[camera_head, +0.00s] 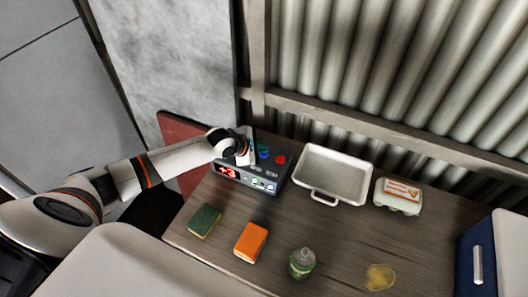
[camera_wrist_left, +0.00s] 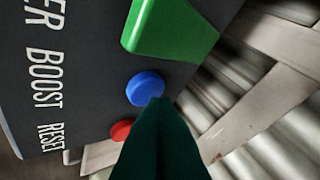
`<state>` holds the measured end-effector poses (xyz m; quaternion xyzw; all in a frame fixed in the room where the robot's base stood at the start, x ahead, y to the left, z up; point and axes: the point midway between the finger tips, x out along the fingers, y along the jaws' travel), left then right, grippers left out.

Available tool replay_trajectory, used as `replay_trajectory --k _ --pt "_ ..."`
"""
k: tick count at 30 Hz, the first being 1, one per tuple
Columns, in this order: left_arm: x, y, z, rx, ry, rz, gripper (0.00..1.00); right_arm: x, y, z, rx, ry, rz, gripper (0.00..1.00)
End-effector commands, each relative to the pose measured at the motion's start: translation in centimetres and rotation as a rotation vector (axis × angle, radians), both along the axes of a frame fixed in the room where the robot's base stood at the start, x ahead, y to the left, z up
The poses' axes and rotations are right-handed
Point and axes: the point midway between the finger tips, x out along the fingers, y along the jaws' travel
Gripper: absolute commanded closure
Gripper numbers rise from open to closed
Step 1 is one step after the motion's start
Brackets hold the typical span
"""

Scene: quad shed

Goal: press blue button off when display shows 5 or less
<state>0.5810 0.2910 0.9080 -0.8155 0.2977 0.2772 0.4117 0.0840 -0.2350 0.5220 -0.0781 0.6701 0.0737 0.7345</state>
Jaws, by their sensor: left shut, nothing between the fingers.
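A dark control box (camera_head: 262,178) sits at the back left of the wooden table. Its red display (camera_head: 227,171) reads something like "+3" in the head view. A blue button (camera_head: 263,151) and a red button (camera_head: 281,159) are on its top. In the left wrist view the blue button (camera_wrist_left: 145,89) lies just beyond the tip of my left gripper (camera_wrist_left: 160,105), between a green switch (camera_wrist_left: 172,28) and the red button (camera_wrist_left: 122,129). I cannot tell whether the tip touches the blue button. My left gripper (camera_head: 248,152) is shut and empty over the box. My right gripper is not in view.
A white tray (camera_head: 311,186) and an egg carton (camera_head: 398,196) stand right of the box. A green sponge (camera_head: 204,220), an orange sponge (camera_head: 251,242), a green jar (camera_head: 301,263) and a yellow patch (camera_head: 379,277) are in front. A corrugated wall (camera_head: 400,70) rises behind the table.

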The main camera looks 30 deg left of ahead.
Motion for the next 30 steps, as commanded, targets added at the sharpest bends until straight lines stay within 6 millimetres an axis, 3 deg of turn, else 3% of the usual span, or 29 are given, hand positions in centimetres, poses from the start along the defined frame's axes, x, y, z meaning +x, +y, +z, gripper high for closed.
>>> replay_trajectory --k 30 --pt "0.00 -0.01 -0.87 0.000 0.001 -0.001 1.00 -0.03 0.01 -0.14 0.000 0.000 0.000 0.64"
